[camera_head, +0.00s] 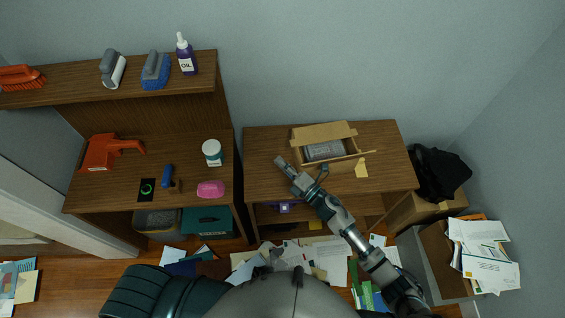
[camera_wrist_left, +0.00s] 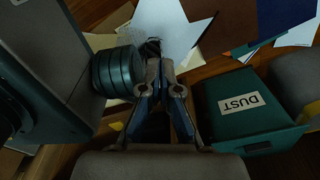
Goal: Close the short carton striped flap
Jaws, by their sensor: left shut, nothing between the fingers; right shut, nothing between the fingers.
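The carton (camera_head: 352,146) stands open on the right wooden desk, with a grey block-like object (camera_head: 324,150) inside. Its wide back flap (camera_head: 323,132) lies folded outward toward the wall. Another narrow flap (camera_head: 345,161) sticks out along the front and right edge. Stripes are too small to make out. My right gripper (camera_head: 281,161) is shut and empty, just left of the carton and apart from it; its arm crosses in front of the desk. My left gripper (camera_wrist_left: 160,72) is shut and empty, low over papers on the floor in the left wrist view.
The desk (camera_head: 391,165) is clear to the right. A cardboard box and a drawer of papers (camera_head: 484,253) stand at the right. Papers litter the floor.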

